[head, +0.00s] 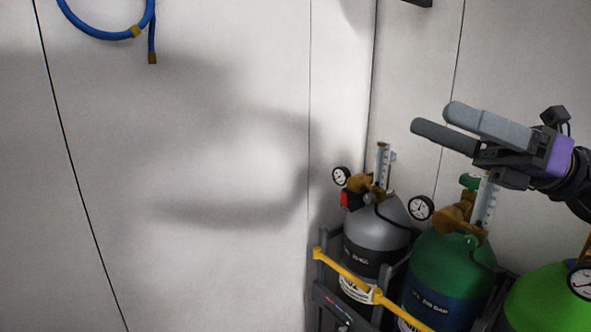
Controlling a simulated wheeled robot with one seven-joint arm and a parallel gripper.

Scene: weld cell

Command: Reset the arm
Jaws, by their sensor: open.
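My gripper (430,122) shows at the right of the head view, held up in the air with its two grey fingers pointing left. The fingers are apart and nothing is between them. It has a purple and black body, with my dark arm link at the right edge. The rest of my arm is out of view.
A grey cylinder (377,232), a dark green cylinder (445,262) and a bright green cylinder (545,305) with gauges stand at lower right behind a yellow bar (345,272). A blue hose (100,36) hangs on the pale wall (200,120). The left side is clear.

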